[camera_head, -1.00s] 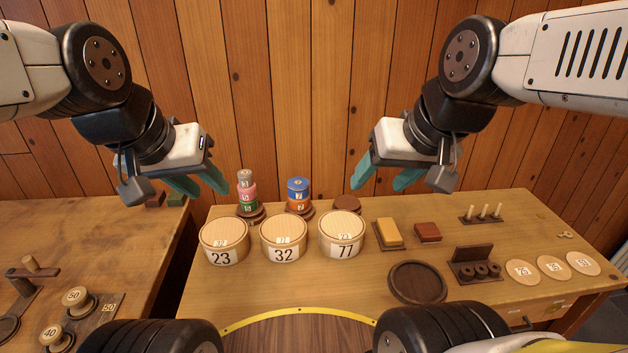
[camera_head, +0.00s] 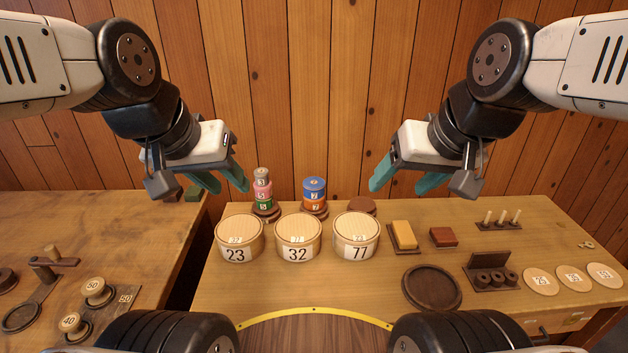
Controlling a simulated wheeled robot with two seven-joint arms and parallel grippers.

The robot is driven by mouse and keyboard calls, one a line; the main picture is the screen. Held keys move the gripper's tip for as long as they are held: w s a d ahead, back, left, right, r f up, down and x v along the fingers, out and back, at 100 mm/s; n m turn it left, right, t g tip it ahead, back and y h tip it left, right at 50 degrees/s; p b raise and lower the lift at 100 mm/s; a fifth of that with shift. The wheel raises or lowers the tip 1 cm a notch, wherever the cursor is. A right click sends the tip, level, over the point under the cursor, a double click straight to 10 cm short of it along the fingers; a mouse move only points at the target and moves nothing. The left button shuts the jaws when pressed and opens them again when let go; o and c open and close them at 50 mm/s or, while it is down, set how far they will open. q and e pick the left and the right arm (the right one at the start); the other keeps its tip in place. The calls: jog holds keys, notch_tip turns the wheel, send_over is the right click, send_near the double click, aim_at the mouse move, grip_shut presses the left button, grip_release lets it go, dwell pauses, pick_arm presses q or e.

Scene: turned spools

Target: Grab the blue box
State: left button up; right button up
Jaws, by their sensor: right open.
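The only blue thing I see is a round blue box (camera_head: 315,186) with a number label. It sits on an orange round piece (camera_head: 314,205), stacked on a dark round base at the back of the table. My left gripper (camera_head: 229,187) hangs in the air left of this stack, its teal fingers apart and empty. My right gripper (camera_head: 401,188) hangs in the air right of the stack, its teal fingers also apart and empty. Neither gripper touches the blue box.
A stack of grey, pink (camera_head: 263,190) and green pieces stands left of the blue one. Round wooden boxes marked 23 (camera_head: 237,253), 32 (camera_head: 298,253) and 77 (camera_head: 358,249) stand in front. A yellow block (camera_head: 403,233), red block (camera_head: 443,236) and dark tray (camera_head: 432,287) lie right.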

jog(key=o, duration=0.4)
jog(key=shift+w, duration=0.2)
jog(key=shift+c, duration=0.2)
jog(key=n+g+h, duration=0.2)
jog(key=n+h, duration=0.1)
jog(key=n, duration=3)
send_over(314, 183)
jog(key=s, duration=0.3)
notch_tip(314, 183, down, 18)
jog(key=shift+w+a+x, duration=0.1)
jog(key=shift+a+x, duration=0.05)
jog(key=shift+x, duration=1.8)
jog(key=shift+w+a+x, duration=0.1)
jog(key=shift+w+x, duration=0.05)
jog(key=shift+x, duration=1.85)
